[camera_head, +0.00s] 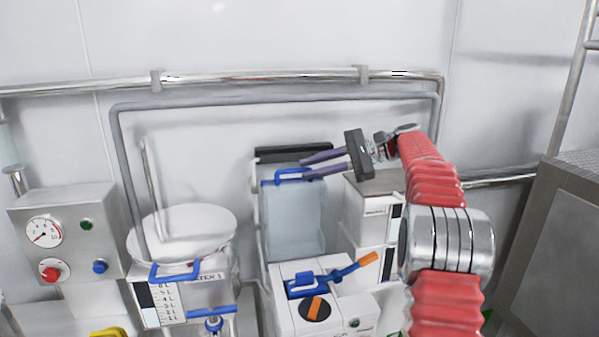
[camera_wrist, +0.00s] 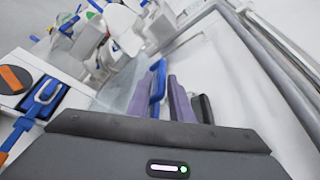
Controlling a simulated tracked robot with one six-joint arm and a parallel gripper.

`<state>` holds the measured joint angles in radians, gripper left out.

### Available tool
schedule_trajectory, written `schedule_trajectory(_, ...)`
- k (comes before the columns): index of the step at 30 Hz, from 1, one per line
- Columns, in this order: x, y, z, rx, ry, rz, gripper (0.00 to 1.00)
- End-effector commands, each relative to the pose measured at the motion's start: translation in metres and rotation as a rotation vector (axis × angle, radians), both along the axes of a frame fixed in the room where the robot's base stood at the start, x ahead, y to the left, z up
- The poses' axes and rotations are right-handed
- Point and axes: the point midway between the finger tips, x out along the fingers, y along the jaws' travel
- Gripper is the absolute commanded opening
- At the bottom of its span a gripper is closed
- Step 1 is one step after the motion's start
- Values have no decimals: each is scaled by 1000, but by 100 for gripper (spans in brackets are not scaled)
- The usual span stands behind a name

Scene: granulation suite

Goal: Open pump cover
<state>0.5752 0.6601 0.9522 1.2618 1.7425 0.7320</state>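The pump cover (camera_head: 292,222) is a translucent pale-blue panel standing raised, nearly upright, behind the white pump housing (camera_head: 283,318). A blue handle (camera_head: 290,172) crosses its top edge; in the wrist view the handle (camera_wrist: 158,82) shows between my two purple fingers. My gripper (camera_head: 304,168) reaches in from the right at the handle's right end. The fingers stand apart, one to each side of the handle, with a gap visible between them. The wrist view also shows my gripper (camera_wrist: 160,88). Contact between fingers and handle is hard to tell.
On the housing sit a blue latch (camera_head: 306,283), an orange-tipped lever (camera_head: 352,267) and an orange knob (camera_head: 315,308). A white-lidded vessel (camera_head: 185,230) and a gauge box (camera_head: 62,238) stand left. Pipes (camera_head: 250,80) run along the wall behind. A grey cabinet (camera_head: 555,235) stands right.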

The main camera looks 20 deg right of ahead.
Motion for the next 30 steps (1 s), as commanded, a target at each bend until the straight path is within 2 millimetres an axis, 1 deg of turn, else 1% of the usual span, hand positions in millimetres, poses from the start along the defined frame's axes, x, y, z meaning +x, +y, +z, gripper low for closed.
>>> schedule_trajectory(1, -3, -10, 2, -1, -1, -3, 18)
schedule_trajectory(3, -8, -21, 6, -2, -2, -3, 18)
schedule_trajectory(9, -20, -52, 15, -1, -1, -3, 18)
schedule_trajectory(12, -24, -63, 19, -1, -1, -3, 18)
schedule_trajectory(18, -29, -74, 22, -1, 2, -2, 18)
schedule_trajectory(27, -30, -75, 23, -1, 1, 0, 18)
schedule_trajectory(30, -30, -74, 24, -2, 2, 0, 25)
